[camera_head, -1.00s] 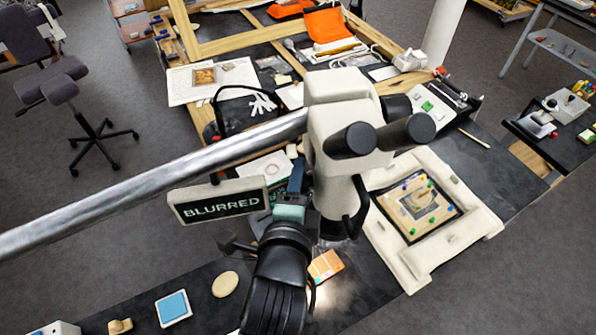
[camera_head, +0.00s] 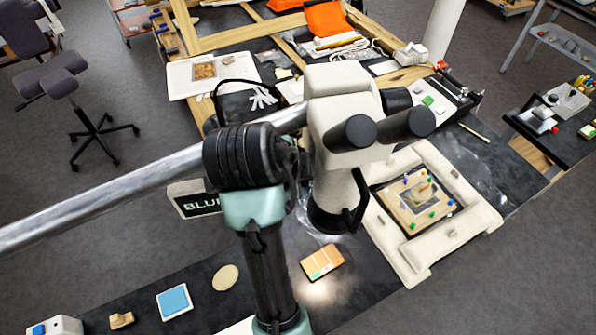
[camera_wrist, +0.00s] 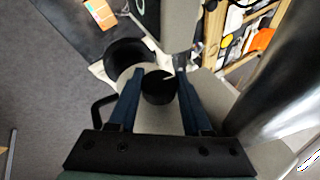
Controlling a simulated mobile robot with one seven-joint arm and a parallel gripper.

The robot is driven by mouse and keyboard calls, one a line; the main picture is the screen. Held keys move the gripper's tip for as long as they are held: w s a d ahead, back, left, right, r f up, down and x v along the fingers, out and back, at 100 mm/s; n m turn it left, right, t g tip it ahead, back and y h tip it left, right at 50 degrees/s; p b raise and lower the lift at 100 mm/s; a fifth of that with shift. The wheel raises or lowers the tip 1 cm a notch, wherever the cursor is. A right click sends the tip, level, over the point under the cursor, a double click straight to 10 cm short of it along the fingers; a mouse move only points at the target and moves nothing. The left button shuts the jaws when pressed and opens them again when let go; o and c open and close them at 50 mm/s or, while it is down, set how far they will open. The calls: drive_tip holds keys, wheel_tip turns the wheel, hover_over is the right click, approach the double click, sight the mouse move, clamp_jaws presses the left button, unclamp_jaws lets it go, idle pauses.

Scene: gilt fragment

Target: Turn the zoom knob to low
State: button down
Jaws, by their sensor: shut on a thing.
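The microscope (camera_head: 345,118) is a cream body with two dark eyepieces, hung on a thick metal boom. In the wrist view, a round black knob (camera_wrist: 158,90) on the cream body sits between the two blue fingers of my gripper (camera_wrist: 158,82). I take it for the zoom knob; my gripper is shut on it. I cannot read any mark showing its setting. In the head view, my arm hides the knob and gripper.
The metal boom (camera_head: 130,190) runs close to my arm. An orange card (camera_head: 322,262) lies lit below the microscope. A cream padded frame (camera_head: 400,255) holds a pinned fragment at right. A blue pad (camera_head: 174,302) and a round disc (camera_head: 226,277) lie on the dark bench.

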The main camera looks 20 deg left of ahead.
drive_tip(key=shift+s+f+g, duration=0.1)
drive_tip(key=shift+g, duration=0.2)
drive_tip(key=shift+c, duration=1.8)
unclamp_jaws()
